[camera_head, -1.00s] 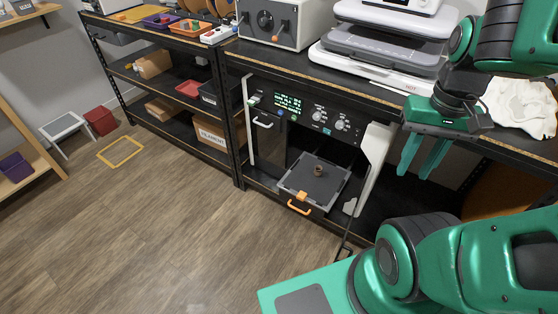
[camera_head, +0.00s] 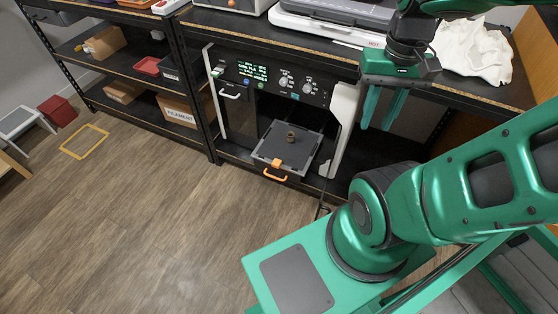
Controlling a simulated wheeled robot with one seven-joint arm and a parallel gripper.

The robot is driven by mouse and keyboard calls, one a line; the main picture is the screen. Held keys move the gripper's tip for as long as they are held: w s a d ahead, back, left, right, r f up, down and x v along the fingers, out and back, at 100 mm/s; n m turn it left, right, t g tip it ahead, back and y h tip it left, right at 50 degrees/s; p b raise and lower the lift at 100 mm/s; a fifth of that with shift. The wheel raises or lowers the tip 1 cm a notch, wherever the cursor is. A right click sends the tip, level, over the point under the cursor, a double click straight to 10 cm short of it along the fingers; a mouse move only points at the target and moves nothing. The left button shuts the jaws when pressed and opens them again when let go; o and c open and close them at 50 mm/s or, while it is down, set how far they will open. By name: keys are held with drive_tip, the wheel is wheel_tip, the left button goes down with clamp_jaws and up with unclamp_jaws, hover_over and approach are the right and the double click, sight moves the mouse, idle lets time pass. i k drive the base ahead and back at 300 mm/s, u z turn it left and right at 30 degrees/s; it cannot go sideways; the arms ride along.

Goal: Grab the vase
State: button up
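A small brown vase-like object (camera_head: 291,137) stands on a grey plate (camera_head: 268,152) that sticks out of the open machine (camera_head: 267,80) under the bench. The plate has an orange handle at its front. My gripper (camera_head: 376,127) hangs to the right of the machine, fingers pointing down, above and to the right of the brown object and well apart from it. Its two green fingers are spread with nothing between them.
The bench (camera_head: 440,93) bears a grey flat press and a white cloth (camera_head: 472,50). Shelves at the left hold boxes, one a filament box (camera_head: 180,110). A yellow frame (camera_head: 84,141) lies on the floor beside a red bin (camera_head: 57,111). The wooden floor in front is clear.

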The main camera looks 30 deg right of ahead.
sight(291, 138)
drive_tip(key=z, duration=1.05)
drive_tip(key=k, duration=0.35)
drive_tip(key=u, duration=0.7)
